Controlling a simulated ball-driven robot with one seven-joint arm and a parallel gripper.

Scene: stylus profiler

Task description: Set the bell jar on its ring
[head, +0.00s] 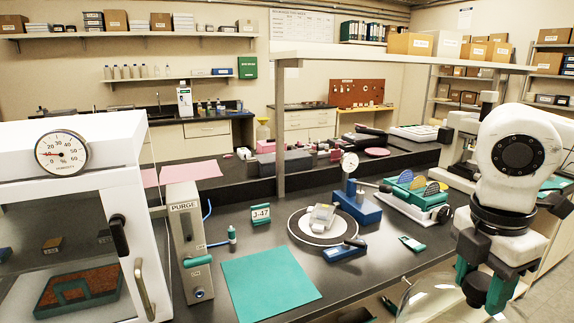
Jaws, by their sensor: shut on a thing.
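The clear glass bell jar (438,300) is at the bottom right of the head view, cut off by the lower edge of the picture. My gripper (484,284), with teal fingers, is shut on the jar's dark knob and holds it from above. The jar's rim is out of view. The ring (296,229) is a pale circle on the dark bench, left of and farther away than the jar. A small grey and white device (322,216) stands within the ring.
A blue gauge stand (358,207) is just behind the ring, and a blue-and-grey handheld item (344,251) lies at its front edge. A teal mat (269,286), a purge box (189,245) and a J-47 sign (261,214) are to the left. A teal rack of discs (416,195) stands right.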

